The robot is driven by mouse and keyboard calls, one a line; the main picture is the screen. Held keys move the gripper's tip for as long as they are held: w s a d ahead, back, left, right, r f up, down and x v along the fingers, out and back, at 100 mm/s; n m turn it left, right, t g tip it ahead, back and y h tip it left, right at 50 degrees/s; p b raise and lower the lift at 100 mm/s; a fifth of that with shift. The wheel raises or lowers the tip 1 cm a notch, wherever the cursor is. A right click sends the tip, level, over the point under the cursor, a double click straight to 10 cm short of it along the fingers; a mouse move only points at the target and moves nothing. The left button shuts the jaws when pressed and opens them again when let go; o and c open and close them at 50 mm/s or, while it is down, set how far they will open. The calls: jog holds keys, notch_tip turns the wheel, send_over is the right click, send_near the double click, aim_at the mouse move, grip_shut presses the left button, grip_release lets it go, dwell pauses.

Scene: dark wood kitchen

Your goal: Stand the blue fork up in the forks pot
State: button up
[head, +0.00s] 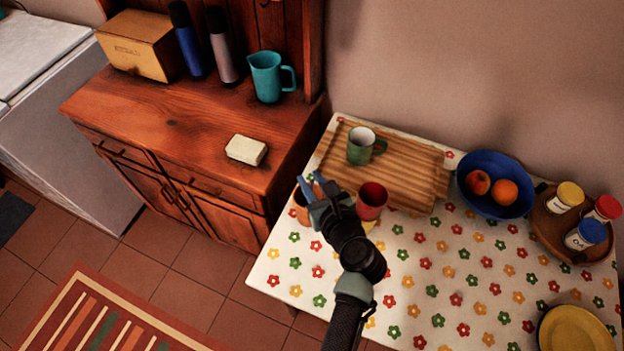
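My gripper (314,187) is over the left part of the flowered table, at the rim of an orange-brown pot (300,213). The gripper and arm hide much of this pot, and I cannot read any label on it. Narrow blue pieces show at the gripper's tip. I cannot tell whether they are the blue fork or the fingers themselves. No blue fork shows clearly anywhere else. Whether the gripper is open or shut is too small to tell.
A red cup (371,201) stands just right of my gripper. Behind are a striped wooden tray (410,168) and a green mug (361,146). A blue fruit bowl (495,207) and a round tray of jars (548,235) stand right. The table's front middle is clear.

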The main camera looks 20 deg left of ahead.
jog(key=shift+o, duration=0.8)
jog(key=v, duration=1.3)
jog(key=shift+w, duration=0.15)
